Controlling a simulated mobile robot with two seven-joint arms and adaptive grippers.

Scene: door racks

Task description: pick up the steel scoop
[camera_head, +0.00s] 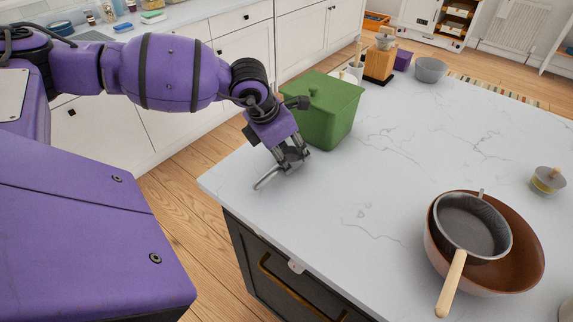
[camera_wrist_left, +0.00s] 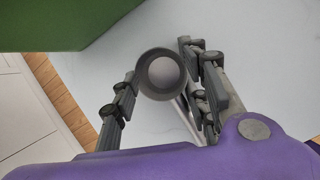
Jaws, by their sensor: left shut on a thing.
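The steel scoop is at the near left corner of the white marble counter, its handle (camera_head: 267,179) pointing toward the counter's left edge. Its round grey cup (camera_wrist_left: 163,74) shows in the left wrist view between the two fingers. My left gripper (camera_head: 291,155) reaches down from above and is shut on the scoop, with its fingers on both sides of the cup. In the left wrist view, my left gripper (camera_wrist_left: 160,95) partly hides the scoop's handle. I cannot tell whether the scoop touches the counter. My right gripper is not in view.
A green lidded box (camera_head: 327,113) stands just behind my left gripper. A brown bowl (camera_head: 520,270) holds a grey pan (camera_head: 470,228) with a wooden handle at the right. A grey bowl (camera_head: 430,69) is farther back. The counter's middle (camera_head: 410,150) is clear.

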